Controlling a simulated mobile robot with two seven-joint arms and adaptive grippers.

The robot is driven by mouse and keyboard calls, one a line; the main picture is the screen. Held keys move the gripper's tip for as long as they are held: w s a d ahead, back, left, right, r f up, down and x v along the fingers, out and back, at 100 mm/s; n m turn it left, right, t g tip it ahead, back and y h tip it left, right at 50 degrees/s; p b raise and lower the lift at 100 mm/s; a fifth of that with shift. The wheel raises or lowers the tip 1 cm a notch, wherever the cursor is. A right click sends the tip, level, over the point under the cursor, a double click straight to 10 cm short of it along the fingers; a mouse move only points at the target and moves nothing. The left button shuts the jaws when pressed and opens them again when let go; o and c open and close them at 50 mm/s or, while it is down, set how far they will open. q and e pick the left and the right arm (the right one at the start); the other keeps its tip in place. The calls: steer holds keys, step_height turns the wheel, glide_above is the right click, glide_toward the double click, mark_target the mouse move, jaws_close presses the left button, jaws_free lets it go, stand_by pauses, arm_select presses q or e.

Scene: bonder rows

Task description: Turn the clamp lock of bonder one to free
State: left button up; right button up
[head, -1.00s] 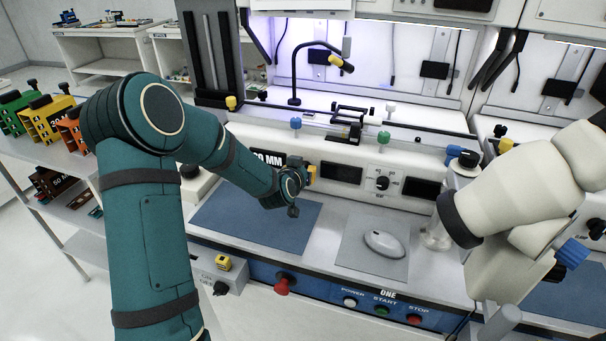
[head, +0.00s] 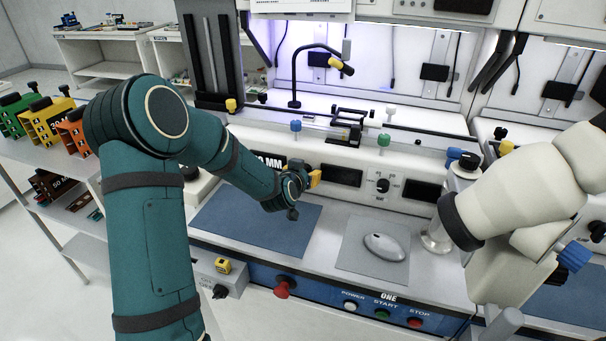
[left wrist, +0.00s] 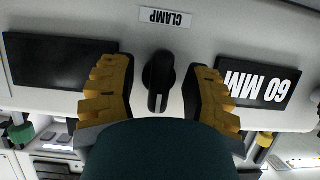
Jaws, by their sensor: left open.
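The clamp lock (left wrist: 158,80) of bonder one is a black knob with a pale pointer line, on the white front panel. A label reading CLAMP (left wrist: 165,17) shows beside it in the left wrist view. My left gripper (left wrist: 157,98) is open, with one yellow ridged finger on each side of the knob. Gaps show between the fingers and the knob, so it is not gripped. In the head view my left gripper (head: 306,180) is at the panel and hides the knob. I cannot make out my right gripper; only the cream right arm shows.
A 60 MM plate (left wrist: 258,82) and a dark display (left wrist: 62,62) flank the knob. Below the panel are a blue mat (head: 255,222), a grey pad (head: 352,256) with a white mouse-like object (head: 385,247), and a red knob (head: 283,288). My right arm stands over the right side.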

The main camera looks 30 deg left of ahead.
arm_select(q)
steer(key=shift+s, duration=0.15)
steer(key=v, duration=1.1)
steer(key=shift+s+r, duration=0.25)
steer(key=shift+s, duration=0.05)
steer(key=shift+d, duration=0.1)
